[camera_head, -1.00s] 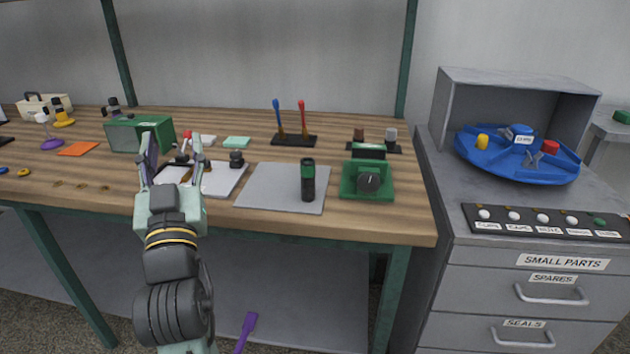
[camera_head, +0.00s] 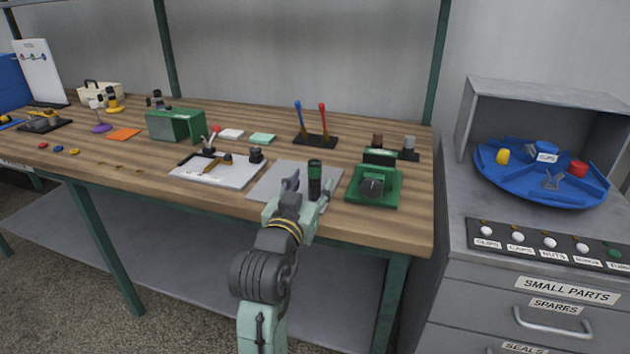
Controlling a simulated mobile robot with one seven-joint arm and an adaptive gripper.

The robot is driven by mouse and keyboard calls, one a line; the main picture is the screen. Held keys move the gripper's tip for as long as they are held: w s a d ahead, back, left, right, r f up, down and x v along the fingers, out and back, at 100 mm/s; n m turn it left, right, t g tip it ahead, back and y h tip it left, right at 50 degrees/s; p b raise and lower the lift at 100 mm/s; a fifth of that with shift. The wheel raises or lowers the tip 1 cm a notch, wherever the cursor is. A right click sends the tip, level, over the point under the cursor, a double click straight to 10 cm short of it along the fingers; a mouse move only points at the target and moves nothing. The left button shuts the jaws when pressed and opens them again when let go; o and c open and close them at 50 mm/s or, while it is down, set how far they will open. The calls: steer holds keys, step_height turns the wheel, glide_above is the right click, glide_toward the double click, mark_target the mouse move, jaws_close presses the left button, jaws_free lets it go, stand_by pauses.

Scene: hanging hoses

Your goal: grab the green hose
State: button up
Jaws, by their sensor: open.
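I cannot make out a green hose in view. My gripper (camera_head: 308,191) is open, its two fingers apart and pointing away from me at the front of the bench. A dark upright cylinder with a green band (camera_head: 315,178) shows between the fingertips in the picture. I cannot tell whether the fingers are around it or short of it, and nothing is visibly gripped. The cylinder stands on a grey mat (camera_head: 265,185), and my gripper hides part of the mat.
A green device with a dark knob (camera_head: 372,187) stands close right of the gripper. A white tray with tools (camera_head: 235,178) lies to the left, and a green box (camera_head: 172,125) stands behind it. A grey cabinet (camera_head: 540,290) bounds the right. A white panel (camera_head: 40,72) stands far left.

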mark_target(312, 175)
steer(key=x, duration=0.2)
steer(key=p+x, duration=0.1)
steer(key=x, duration=0.3)
steer(key=shift+w+a+f+p, duration=0.25)
steer(key=shift+w+a+p, duration=0.05)
steer(key=shift+w+p, duration=0.05)
steer(key=shift+c, duration=0.2)
jaws_close()
